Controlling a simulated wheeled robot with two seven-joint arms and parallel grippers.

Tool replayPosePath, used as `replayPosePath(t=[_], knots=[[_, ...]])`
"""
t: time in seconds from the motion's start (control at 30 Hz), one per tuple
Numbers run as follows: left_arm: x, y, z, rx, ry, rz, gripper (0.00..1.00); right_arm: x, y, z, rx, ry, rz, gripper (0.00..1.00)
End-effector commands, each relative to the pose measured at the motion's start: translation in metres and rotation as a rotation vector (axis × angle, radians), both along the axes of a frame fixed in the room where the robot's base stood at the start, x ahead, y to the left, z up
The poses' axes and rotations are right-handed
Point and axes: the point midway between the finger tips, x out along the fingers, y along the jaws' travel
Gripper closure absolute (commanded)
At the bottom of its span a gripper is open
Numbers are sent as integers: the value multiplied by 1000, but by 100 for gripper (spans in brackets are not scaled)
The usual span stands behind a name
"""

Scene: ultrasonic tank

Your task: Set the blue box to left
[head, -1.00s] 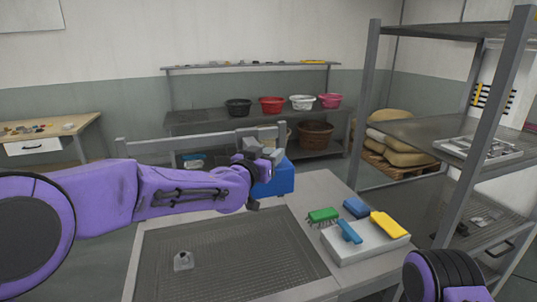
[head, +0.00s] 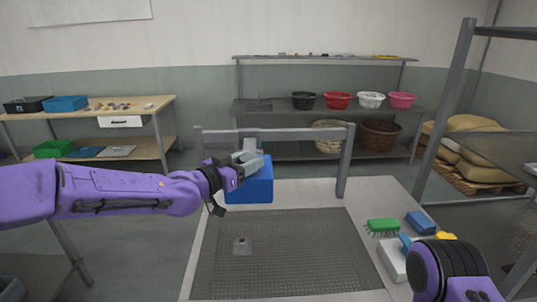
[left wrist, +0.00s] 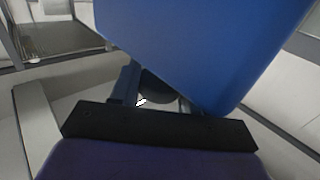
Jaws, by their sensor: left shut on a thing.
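My left gripper (head: 240,165) is shut on a blue box (head: 252,188) near the left part of the metal worktable's (head: 212,245) back rail. The box is close to upright in the head view. In the left wrist view, the blue box (left wrist: 215,45) fills much of the upper picture; the fingers are mostly hidden. A black and purple part of my right arm is at the lower right of the head view, and its gripper does not show.
A wooden side table (head: 158,105) at the left holds another blue box (head: 65,103) and a dark box (head: 27,104). The worktable carries a small grey piece (head: 241,246), a green brush (head: 382,225) and a blue block (head: 420,222). Coloured basins stand on the back shelf.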

Motion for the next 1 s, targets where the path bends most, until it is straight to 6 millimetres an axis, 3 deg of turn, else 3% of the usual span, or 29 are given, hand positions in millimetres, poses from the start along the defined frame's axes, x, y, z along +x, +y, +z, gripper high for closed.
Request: replayPosePath(t=[0.2,0.7,0.73,0.77,0.8,1.0], knots=[[-2,32,2,0,0,7,100,0,0,10,0,0,0,57],[-2,40,0,2,-1,7,100,0,0,11,0,0,0,57],[-2,40,1,2,-1,7,44,0,0,11,0,0,0,57],[-2,40,1,2,-1,7,35,0,0,11,0,0,0,57],[-2,40,1,2,-1,7,31,0,0,11,0,0,0,57],[-2,39,0,2,-1,5,31,0,0,11,0,0,0,57]])
